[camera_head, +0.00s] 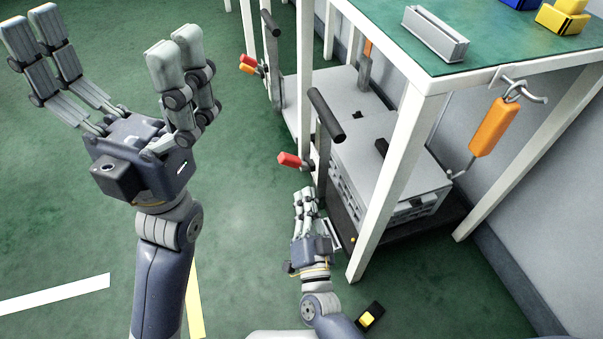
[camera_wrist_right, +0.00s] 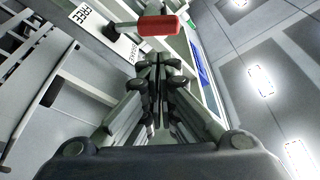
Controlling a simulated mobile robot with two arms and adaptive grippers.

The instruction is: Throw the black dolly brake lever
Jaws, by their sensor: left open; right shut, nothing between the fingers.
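A lever with a red grip (camera_head: 290,160) sticks out to the left from the post of the near dark-based dolly (camera_head: 345,230). In the right wrist view the red grip (camera_wrist_right: 158,25) lies just beyond the fingertips, with a gap between. My right gripper (camera_head: 305,192) is shut and empty, just below the red grip, and its fingers (camera_wrist_right: 160,65) point toward it. A white label reading FREE (camera_wrist_right: 88,18) is beside the lever; a second label is partly hidden. My left gripper (camera_head: 105,42) is open and empty, raised over the floor at the left.
The near dolly carries a grey box (camera_head: 385,165) and has a black handle (camera_head: 326,115). A white table leg (camera_head: 390,180) stands close right of my right arm. The green floor at left is clear.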

